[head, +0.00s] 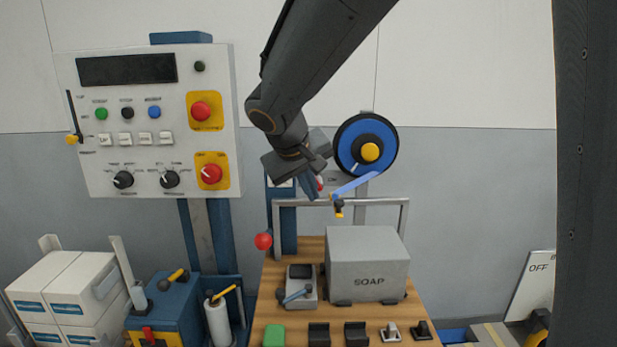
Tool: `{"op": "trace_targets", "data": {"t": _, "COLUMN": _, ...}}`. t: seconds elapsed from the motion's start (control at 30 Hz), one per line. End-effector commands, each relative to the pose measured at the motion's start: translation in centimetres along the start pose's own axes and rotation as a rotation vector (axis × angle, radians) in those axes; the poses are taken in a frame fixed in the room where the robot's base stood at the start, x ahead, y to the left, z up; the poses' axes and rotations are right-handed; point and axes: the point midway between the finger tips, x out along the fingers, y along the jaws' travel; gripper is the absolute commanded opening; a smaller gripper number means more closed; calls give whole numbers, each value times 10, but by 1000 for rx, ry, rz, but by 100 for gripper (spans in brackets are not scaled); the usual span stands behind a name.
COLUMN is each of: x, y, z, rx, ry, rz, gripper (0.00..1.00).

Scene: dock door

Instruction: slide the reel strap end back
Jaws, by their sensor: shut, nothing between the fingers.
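The reel (366,145) is a blue disc with a black rim and a yellow hub, mounted at the back wall. A blue strap (355,184) runs from its lower edge down to the left. The strap end (338,205), with a dark and yellow tip, hangs near the grey rail. My gripper (312,192) is shut and empty, just left of the strap end. It seems apart from the strap, but I cannot tell the depth between them.
A grey frame (407,215) stands at the back of the wooden bench (268,285). A grey SOAP box (368,265) sits on the bench below the strap. A control panel (150,120) stands at left. A dark post (590,170) fills the right edge.

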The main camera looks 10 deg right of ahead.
Motion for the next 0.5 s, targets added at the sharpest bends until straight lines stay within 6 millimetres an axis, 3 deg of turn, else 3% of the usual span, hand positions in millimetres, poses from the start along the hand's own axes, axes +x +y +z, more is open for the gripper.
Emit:
{"op": "trace_targets", "data": {"t": 0.2, "x": 40, "y": 0, "z": 1, "rx": -2, "ry": -5, "rz": 0, "gripper": 0}}
{"op": "trace_targets", "data": {"t": 0.5, "x": 58, "y": 30, "z": 3, "rx": 1, "ry": -1, "rz": -1, "gripper": 0}}
